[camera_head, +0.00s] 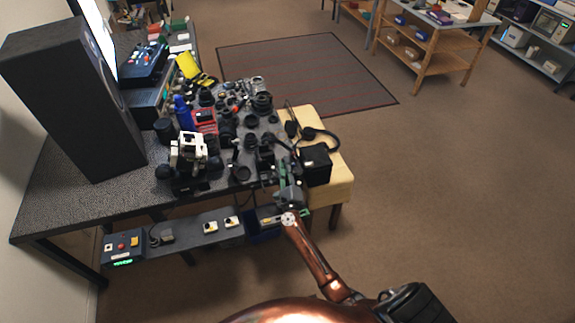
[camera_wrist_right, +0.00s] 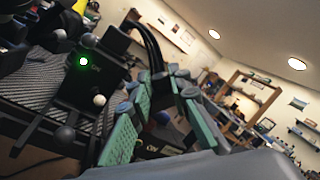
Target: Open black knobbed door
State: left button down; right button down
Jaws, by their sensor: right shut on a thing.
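My right gripper (camera_head: 288,190) is at the table's front right corner, just left of a black box (camera_head: 315,163). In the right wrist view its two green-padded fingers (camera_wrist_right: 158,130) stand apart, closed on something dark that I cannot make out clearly. A black panel (camera_wrist_right: 85,88) with a lit green lamp and pale and grey round knobs shows left of the fingers there. I cannot tell for sure which surface is the black knobbed door, or whether it has swung. My left gripper is out of view.
The dark table (camera_head: 75,205) is crowded with lens parts and a white device (camera_head: 188,150). A tall black speaker (camera_head: 70,95) stands at the left. A yellow-topped stool (camera_head: 335,185) adjoins the right edge. A grey shelf (camera_head: 185,233) with switches hangs below the front.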

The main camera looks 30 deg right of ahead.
jog(key=n, duration=0.2)
jog(key=a+n+t+y, duration=0.1)
jog(key=n, duration=0.1)
jog(key=a+f+n+y, duration=0.1)
jog(key=n, duration=0.1)
jog(key=shift+w+n+b, duration=0.25)
jog(key=shift+n+b, duration=0.05)
jog(key=shift+b, duration=0.05)
jog(key=c, duration=2.1)
grip_release()
jog(key=v, duration=1.2)
jog(key=shift+f, duration=0.15)
